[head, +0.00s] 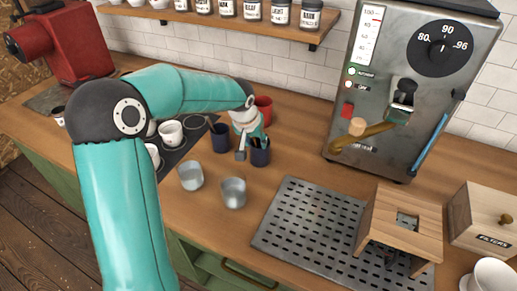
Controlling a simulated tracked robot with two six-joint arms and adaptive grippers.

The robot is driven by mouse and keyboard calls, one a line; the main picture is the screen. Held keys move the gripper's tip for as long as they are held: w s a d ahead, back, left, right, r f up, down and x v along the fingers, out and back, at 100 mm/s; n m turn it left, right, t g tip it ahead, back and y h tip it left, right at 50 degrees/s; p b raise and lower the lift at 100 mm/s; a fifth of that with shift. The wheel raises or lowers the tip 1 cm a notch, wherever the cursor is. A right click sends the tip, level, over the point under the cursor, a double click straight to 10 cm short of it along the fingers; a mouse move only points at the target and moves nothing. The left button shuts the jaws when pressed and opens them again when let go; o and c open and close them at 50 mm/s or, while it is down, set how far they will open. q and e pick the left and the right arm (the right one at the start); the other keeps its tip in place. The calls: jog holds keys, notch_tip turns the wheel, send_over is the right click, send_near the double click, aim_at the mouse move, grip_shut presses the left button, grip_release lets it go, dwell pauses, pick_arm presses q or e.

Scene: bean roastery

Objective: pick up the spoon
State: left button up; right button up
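My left arm reaches in from the left, and its gripper (241,155) points down over the counter beside a dark blue cup (261,157). The gripper is small and partly turned away, so I cannot tell whether its fingers are open or shut. Thin dark items stick up from this cup, close to the fingers. I cannot make out which of them, if any, is the spoon. A second dark blue cup (220,139) stands just left of the gripper. My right gripper is not in view.
Two clear glasses (233,193) stand in front. A red mug (264,108) is behind the gripper. White cups (171,132) sit on a dark mat at left. A perforated metal tray (300,226) with a wooden stand (402,214) is at right, before a metal machine (400,80).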

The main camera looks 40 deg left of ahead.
pick_arm(q)
jog(key=shift+w+f, duration=0.1)
jog(key=shift+f, duration=0.2)
grip_shut()
jog(key=shift+r, duration=0.15)
